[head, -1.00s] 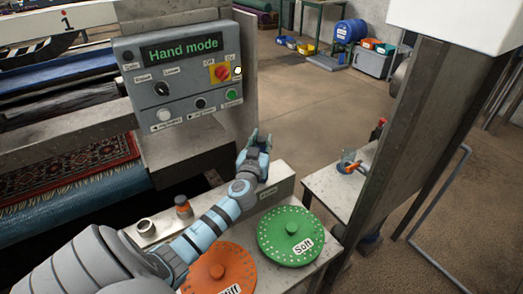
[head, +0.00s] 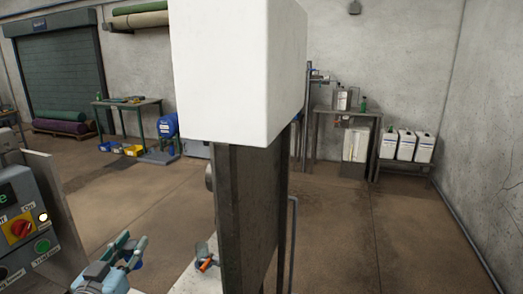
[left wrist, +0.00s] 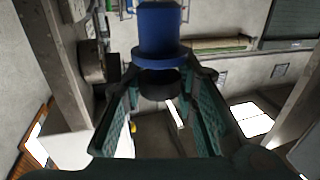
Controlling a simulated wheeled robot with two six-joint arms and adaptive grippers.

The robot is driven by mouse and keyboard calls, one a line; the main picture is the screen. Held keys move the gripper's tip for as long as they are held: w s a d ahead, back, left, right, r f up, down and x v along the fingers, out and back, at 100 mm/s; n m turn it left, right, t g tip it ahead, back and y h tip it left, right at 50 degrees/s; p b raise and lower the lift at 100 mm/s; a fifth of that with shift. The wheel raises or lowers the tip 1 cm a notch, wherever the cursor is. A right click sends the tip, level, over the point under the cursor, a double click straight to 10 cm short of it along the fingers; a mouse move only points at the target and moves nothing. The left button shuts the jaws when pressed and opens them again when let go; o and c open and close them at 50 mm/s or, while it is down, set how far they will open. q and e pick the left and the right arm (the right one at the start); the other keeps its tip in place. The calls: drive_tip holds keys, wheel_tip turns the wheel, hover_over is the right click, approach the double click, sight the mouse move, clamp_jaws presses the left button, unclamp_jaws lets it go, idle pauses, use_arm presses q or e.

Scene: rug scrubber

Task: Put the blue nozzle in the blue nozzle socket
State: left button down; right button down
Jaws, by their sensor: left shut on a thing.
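The blue nozzle (left wrist: 160,32) is at the top middle of the left wrist view, with a wide collar and a dark lower end. My left gripper (left wrist: 158,78) is shut on it, with a finger on each side. In the head view my left gripper (head: 132,248) is at the bottom left, right of the control panel. The nozzle is hard to make out there. I cannot identify the blue nozzle socket in either view. My right gripper is not in view.
The grey control panel (head: 28,232) stands at the left edge. A white box on a dark post (head: 250,205) blocks the middle. A pale ledge with an orange-handled part (head: 206,264) is beside the post. White jugs (head: 406,146) stand on a far bench. Floor between is open.

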use_arm(q)
drive_tip(key=s+d+f+m+g+h, duration=0.1)
drive_tip(key=s+d+f+m+h, duration=0.1)
drive_tip(key=s+d+h, duration=0.2)
drive_tip(key=s+d+f+m+g+h, duration=0.1)
drive_tip(key=s+d+f+m+h, duration=0.1)
drive_tip(key=s+d, duration=0.7)
drive_tip(key=s+m+h, duration=0.1)
drive_tip(key=s+h, duration=0.1)
drive_tip(key=s, duration=0.1)
drive_tip(key=shift+s+f+m, duration=0.2)
drive_tip(key=shift+s+m, duration=0.05)
drive_tip(key=shift+m, duration=0.05)
